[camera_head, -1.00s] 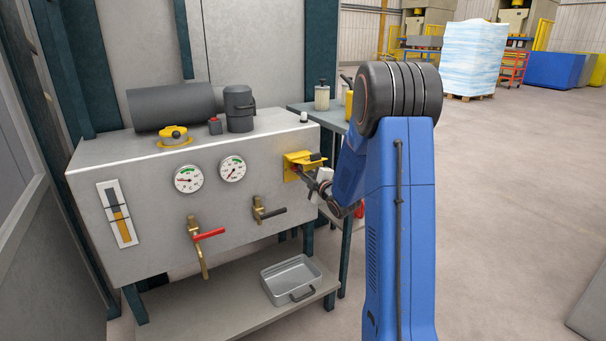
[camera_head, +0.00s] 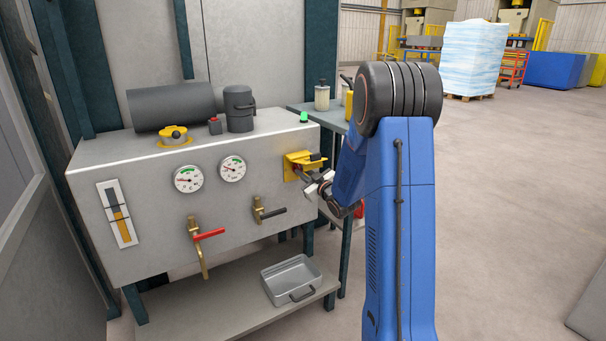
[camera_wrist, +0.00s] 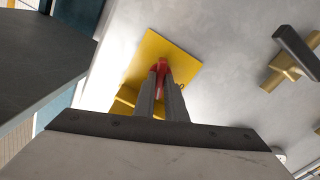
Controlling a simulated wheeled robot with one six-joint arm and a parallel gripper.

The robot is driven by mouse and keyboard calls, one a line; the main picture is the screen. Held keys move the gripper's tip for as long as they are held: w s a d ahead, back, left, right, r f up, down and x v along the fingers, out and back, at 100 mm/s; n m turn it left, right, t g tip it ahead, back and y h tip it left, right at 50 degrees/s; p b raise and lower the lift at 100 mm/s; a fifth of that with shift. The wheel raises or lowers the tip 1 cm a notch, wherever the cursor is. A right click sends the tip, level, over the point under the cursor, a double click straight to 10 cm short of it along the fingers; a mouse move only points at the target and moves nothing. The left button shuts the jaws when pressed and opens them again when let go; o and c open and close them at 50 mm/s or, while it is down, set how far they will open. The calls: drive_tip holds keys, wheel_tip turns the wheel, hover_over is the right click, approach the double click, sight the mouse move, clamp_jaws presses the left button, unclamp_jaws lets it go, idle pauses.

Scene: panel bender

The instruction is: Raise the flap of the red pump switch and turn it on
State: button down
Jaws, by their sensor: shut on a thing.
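The red pump switch (camera_wrist: 162,67) shows in the wrist view between the tips of my gripper (camera_wrist: 162,76), which is shut on it. Behind it is a yellow backing plate (camera_wrist: 182,60), fixed to the grey tank front. The yellow flap (camera_head: 312,164) sticks out from the plate, raised, above my gripper (camera_head: 304,176) in the head view. Part of the flap also shows at the lower left of the plate in the wrist view (camera_wrist: 124,104). My fingers hide part of the switch. A small lamp (camera_head: 304,117) on the tank top is lit green.
Two gauges (camera_head: 188,179) (camera_head: 232,168) sit left of the switch. A red-handled valve (camera_head: 208,235) and a black-handled valve (camera_head: 270,212) stick out below them. A metal tray (camera_head: 308,262) rests on the lower shelf. A side table (camera_head: 335,124) stands behind at right.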

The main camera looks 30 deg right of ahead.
drive_tip(key=shift+f+m, duration=0.1)
drive_tip(key=shift+m, duration=0.6)
drive_tip(key=c, duration=1.8)
unclamp_jaws()
drive_tip(key=s, duration=1.7)
drive_tip(key=shift+s+d, duration=0.25)
drive_tip(key=shift+d, duration=0.05)
